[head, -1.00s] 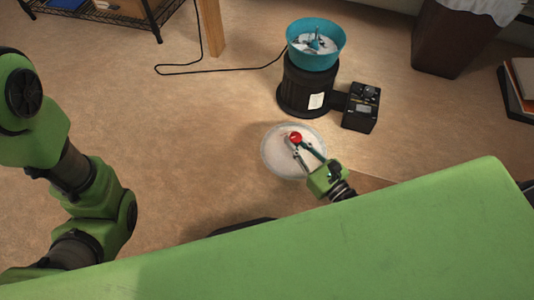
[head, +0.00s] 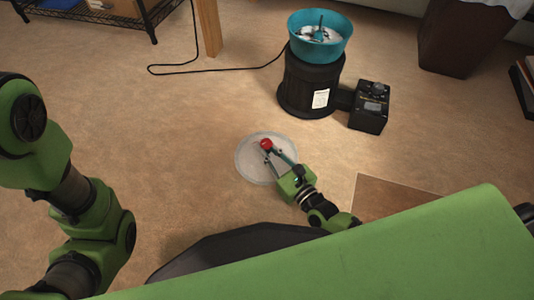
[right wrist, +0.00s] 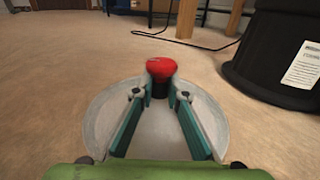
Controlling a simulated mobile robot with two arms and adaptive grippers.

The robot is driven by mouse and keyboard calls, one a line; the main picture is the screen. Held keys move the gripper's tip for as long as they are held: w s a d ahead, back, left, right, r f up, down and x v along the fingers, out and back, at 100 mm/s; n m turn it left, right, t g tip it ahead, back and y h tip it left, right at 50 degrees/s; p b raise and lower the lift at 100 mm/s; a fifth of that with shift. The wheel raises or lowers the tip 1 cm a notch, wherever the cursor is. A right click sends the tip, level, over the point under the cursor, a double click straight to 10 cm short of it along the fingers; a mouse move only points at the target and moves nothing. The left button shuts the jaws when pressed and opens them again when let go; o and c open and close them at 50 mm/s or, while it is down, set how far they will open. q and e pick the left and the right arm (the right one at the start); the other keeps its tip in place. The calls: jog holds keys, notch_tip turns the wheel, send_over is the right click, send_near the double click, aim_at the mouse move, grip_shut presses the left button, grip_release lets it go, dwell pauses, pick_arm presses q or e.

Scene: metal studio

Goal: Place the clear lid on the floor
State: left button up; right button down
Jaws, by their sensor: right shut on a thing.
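The clear lid (head: 245,163) is a round, see-through disc with a red knob (head: 266,144). It is low over the carpet in the head view; whether it touches the floor I cannot tell. My right gripper (head: 273,155) is shut on the lid's knob, with its fingers reaching over the disc. In the right wrist view the lid (right wrist: 98,118) spreads out on both sides of the fingers, and the red knob (right wrist: 161,69) shows at the fingertips. My left arm stands at the left of the head view; its gripper is out of view.
A black machine (head: 309,85) with a teal bowl (head: 321,32) stands behind the lid, with a black control box (head: 371,106) beside it. A black cord (head: 215,71) runs left across the floor. A brown bin (head: 458,38) stands at the back right. The carpet left of the lid is clear.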

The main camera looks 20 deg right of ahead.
dwell(0.3)
jog(key=c, duration=2.2)
grip_release()
jog(key=shift+f, duration=0.15)
jog(key=shift+o, duration=0.9)
jog(key=shift+s+d+r+p, duration=0.15)
jog(key=shift+s+r+p, duration=0.05)
jog(key=shift+s+p, duration=0.2)
jog(key=p+v, duration=0.4)
jog(key=v, duration=0.6)
jog(key=shift+s, duration=0.25)
jog(key=shift+s+d, duration=0.2)
jog(key=shift+s, duration=0.15)
